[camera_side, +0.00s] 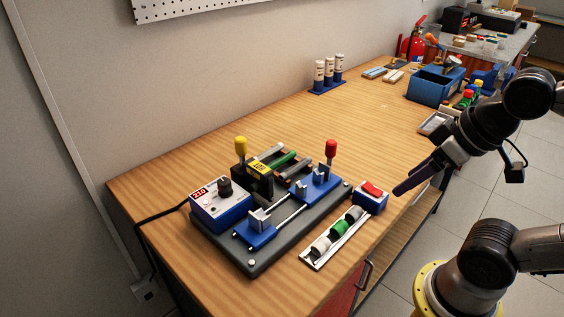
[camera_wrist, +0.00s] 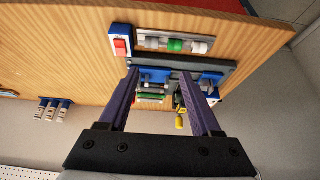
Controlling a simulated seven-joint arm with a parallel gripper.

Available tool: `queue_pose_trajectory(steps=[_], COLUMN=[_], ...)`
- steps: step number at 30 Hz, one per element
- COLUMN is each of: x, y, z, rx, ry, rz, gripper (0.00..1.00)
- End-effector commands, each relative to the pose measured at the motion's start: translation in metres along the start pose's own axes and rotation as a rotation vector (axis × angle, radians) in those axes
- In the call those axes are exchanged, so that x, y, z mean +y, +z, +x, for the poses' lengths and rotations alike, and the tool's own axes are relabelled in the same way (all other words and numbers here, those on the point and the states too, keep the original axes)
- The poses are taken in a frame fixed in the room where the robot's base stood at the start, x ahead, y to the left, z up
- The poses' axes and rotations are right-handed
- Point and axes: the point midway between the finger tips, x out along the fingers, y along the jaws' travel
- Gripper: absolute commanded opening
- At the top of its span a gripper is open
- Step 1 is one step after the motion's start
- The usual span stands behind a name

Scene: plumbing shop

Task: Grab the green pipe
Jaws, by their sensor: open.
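The green pipe (camera_side: 284,159) lies between grey pipes on a rack at the back of the dark fixture plate (camera_side: 256,261). In the wrist view the green pipe (camera_wrist: 151,96) is small, beyond and between my fingers. My gripper (camera_side: 400,191) is raised at the right of the fixture, over the table's front edge, its purple fingers pointing down and left. It is well apart from the pipe. In the wrist view my gripper (camera_wrist: 160,74) has its two fingers wide apart with nothing held between them.
Blue clamps (camera_side: 262,231), a red-knobbed lever (camera_side: 331,149) and a yellow-knobbed lever (camera_side: 240,146) stand near the pipes. A control box (camera_side: 218,211), a red-switch box (camera_side: 371,198) and a fittings tray (camera_side: 312,258) with a green fitting sit around.

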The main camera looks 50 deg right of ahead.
Motion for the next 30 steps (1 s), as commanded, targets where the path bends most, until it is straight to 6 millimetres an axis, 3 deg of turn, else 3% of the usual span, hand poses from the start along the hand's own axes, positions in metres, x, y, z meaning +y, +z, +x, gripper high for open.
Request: queue_pose_trajectory(steps=[22,26,30], x=[0.000,0.000,0.000], y=[0.000,-0.001,-0.035], z=[0.000,-0.002,-0.022], rx=[0.000,-0.001,0.037], ry=[0.000,0.000,-0.009], rz=[0.022,0.163,0.460], gripper=[0.59,0.59,0.59])
